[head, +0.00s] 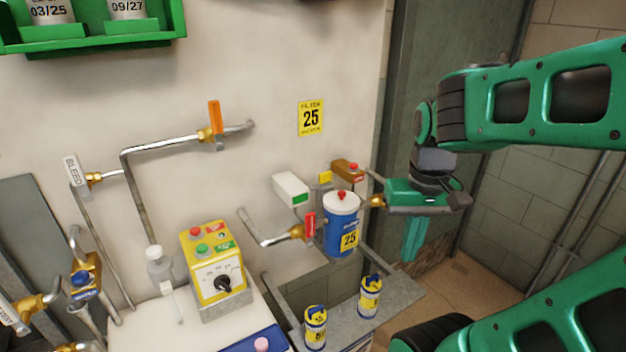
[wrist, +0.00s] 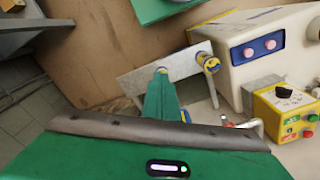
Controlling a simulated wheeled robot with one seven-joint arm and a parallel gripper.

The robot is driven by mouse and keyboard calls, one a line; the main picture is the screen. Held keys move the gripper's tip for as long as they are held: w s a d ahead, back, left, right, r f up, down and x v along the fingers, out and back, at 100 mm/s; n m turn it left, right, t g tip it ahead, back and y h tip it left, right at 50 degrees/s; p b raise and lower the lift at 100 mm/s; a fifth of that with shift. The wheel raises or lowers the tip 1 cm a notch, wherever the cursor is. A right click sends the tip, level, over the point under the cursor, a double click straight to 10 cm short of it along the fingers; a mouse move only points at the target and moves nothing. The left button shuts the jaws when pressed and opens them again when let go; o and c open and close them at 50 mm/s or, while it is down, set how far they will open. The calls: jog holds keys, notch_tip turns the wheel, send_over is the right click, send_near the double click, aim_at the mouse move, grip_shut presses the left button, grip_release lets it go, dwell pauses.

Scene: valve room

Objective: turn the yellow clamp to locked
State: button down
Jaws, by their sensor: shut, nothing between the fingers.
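A small yellow piece (head: 325,178) shows on the wall behind the blue canister with a white lid (head: 342,222), between a white box and a brown box. It may be the yellow clamp; its lock position cannot be made out. My gripper (head: 411,245) hangs in the air to the right of the canister, fingers pointing down, shut and empty. It is apart from the canister and the yellow piece. In the wrist view the green fingers (wrist: 161,100) are together, and I cannot see the clamp there.
Two yellow-and-blue cans (head: 316,326) (head: 370,296) stand on the grey ledge (head: 400,292) below the canister. A red-handled valve (head: 310,226) is left of the canister. A yellow control box (head: 212,262) stands further left. A green shelf (head: 95,40) hangs upper left.

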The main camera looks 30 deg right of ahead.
jog(key=w+r+n+t, duration=0.1)
jog(key=w+r+n, duration=0.3)
jog(key=w, duration=1.1)
notch_tip(320, 180, up, 4)
jog(key=n+t, duration=0.2)
send_over(321, 180)
jog(key=a, duration=0.3)
jog(key=x, duration=0.9)
jog(key=shift+f, duration=0.3)
